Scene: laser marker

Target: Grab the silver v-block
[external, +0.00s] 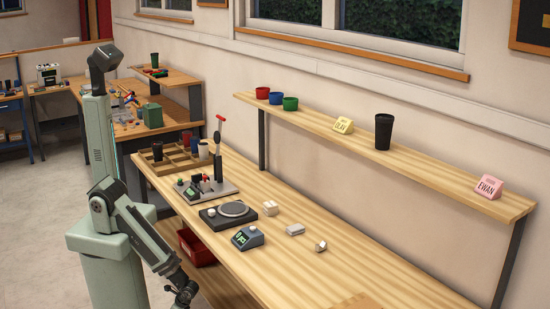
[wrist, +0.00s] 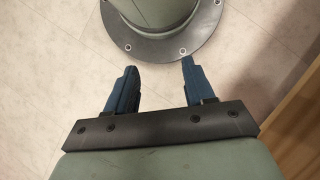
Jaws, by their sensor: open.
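Three small pale pieces lie on the wooden bench, right of the round-plated device. One is a cream notched block (external: 270,208), one is a flat whitish-grey block (external: 295,230), and one is a small angular greyish block (external: 321,246). They are too small to tell surely which is the silver v-block. My gripper (external: 185,297) hangs low beside the bench's front edge, left of and apart from these pieces. In the wrist view, its two blue fingers (wrist: 160,66) are spread, with nothing between them and floor beyond.
A black device with a round plate (external: 233,210), a blue-grey display box (external: 247,237) and a red-handled press (external: 219,150) stand on the bench. A raised shelf (external: 400,165) with cups and name signs runs along the wall. The bench's front right is mostly clear.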

